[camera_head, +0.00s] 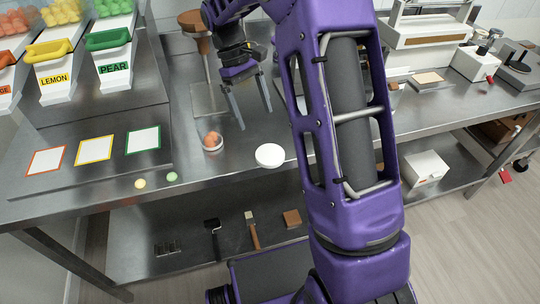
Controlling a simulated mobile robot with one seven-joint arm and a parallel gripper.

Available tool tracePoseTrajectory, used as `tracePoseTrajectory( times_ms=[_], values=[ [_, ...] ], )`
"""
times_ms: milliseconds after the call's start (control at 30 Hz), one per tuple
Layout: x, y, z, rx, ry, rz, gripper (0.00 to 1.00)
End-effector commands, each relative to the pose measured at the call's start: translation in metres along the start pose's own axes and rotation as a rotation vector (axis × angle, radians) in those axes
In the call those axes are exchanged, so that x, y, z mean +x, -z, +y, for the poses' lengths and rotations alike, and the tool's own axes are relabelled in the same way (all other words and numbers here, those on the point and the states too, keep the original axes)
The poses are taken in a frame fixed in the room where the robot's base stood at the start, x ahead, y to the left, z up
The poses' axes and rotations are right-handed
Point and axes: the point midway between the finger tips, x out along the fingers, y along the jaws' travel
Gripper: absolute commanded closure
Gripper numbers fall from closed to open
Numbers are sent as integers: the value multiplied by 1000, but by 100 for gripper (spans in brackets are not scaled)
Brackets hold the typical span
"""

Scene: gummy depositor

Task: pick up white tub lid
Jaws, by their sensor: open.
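The white tub lid (270,155) is a flat round white disc. It lies on the steel table near its front edge, close to the left side of my purple arm. My gripper (254,112) is open and empty, with its two grey fingers pointing down. It is above and behind the lid in the picture, apart from it. A small tub (212,142) holding orange balls stands to the left of the lid.
Two small gummies, yellow (140,183) and green (172,176), lie near the front edge. Three coloured-border cards, including a green one (143,140), lie at left below the LEMON bin (55,74) and PEAR bin (111,64). A brown-topped stand (197,22) is behind my gripper.

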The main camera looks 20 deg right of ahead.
Motion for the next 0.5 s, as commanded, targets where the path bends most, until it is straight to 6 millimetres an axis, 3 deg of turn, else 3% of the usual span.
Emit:
tracePoseTrajectory(
  times_ms=[133,500],
  values=[
    [29,0,0,1,1,-2,0],
    [63,2,-1,0,2,-2,0]
  ],
)
